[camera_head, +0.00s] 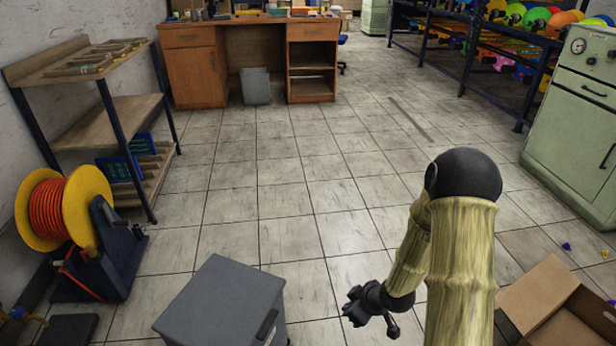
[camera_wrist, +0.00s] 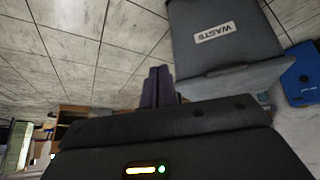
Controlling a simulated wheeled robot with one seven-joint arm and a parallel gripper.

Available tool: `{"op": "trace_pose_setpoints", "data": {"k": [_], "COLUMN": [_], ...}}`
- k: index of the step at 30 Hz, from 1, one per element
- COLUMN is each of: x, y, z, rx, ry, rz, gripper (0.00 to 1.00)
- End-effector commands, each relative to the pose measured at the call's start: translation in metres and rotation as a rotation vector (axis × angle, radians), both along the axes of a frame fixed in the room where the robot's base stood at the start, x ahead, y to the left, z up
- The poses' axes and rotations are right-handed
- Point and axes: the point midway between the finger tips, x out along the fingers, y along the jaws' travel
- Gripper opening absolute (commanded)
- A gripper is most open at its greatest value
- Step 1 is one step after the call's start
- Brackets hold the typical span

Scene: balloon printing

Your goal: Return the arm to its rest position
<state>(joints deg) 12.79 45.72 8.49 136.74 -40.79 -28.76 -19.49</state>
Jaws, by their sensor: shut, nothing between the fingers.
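My arm (camera_head: 460,265) rises at the lower right of the head view, with its black elbow joint up and the forearm hanging down to the left. The dark wrist and gripper end shows low over the tiled floor, right of a grey bin. In the wrist view my gripper (camera_wrist: 158,75) has its two dark fingers together, with nothing between them. The grey bin (camera_head: 222,303) stands close to the gripper, apart from it as far as I can see. It also shows in the wrist view (camera_wrist: 215,60), with a label reading WASTE.
A yellow reel with orange hose (camera_head: 80,206) and a shelf rack (camera_head: 118,108) stand at left. An open cardboard box (camera_head: 530,292) is at lower right, near my arm. A green cabinet (camera_head: 575,120) stands at right, a wooden desk (camera_head: 195,65) behind. The middle floor is clear.

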Motion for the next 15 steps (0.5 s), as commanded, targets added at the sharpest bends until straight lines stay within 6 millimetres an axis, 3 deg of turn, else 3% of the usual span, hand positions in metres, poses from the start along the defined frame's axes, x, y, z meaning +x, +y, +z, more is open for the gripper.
{"op": "trace_pose_setpoints", "data": {"k": [8, 15], "x": [-0.013, -0.048], "y": [-0.038, -0.052], "z": [0.071, 0.129], "rx": [-0.152, -0.177], "ry": [0.088, 0.172], "rz": [-0.288, -0.558], "gripper": [0.00, 0.00]}}
